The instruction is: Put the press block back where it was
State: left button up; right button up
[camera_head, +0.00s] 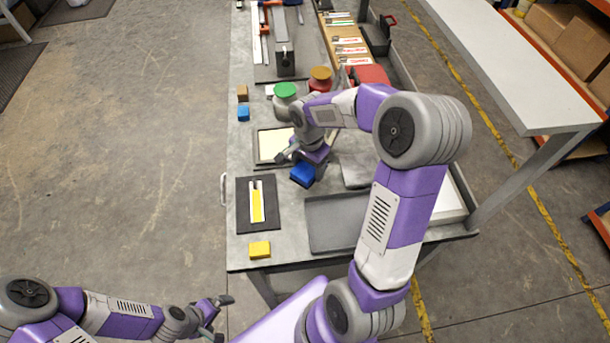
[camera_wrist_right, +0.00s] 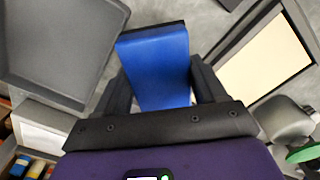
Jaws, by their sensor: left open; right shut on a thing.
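A blue block (camera_head: 302,174), likely the press block, is in my right gripper (camera_head: 307,160) over the middle of the bench. In the right wrist view the blue block (camera_wrist_right: 158,65) sits between the two dark fingers of the right gripper (camera_wrist_right: 160,85), which is shut on it. From these views I cannot tell whether its underside touches the bench. My left gripper (camera_head: 215,306) is open and empty, off the bench at the lower left, over the floor.
The framed cream panel (camera_head: 259,145) lies just left of the held block. A black board with a yellow strip (camera_head: 257,203), a yellow block (camera_head: 260,250) and a grey tray (camera_head: 335,224) are nearer. A small blue block (camera_head: 243,113), brown block (camera_head: 242,93) and green-topped jar (camera_head: 285,91) stand farther back.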

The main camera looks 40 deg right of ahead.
aim_at(308, 166)
notch_tip(308, 166, down, 5)
jog(key=shift+b, duration=0.45)
jog(key=shift+w+f, duration=0.1)
jog(key=shift+f, duration=0.2)
jog(key=shift+f, duration=0.2)
jog(key=o, duration=0.9)
jog(key=shift+o, duration=0.2)
jog(key=shift+r, duration=0.1)
jog(key=shift+r, duration=0.2)
notch_tip(308, 166, up, 12)
jog(key=shift+f+p, duration=0.1)
jog(key=shift+p, duration=1.05)
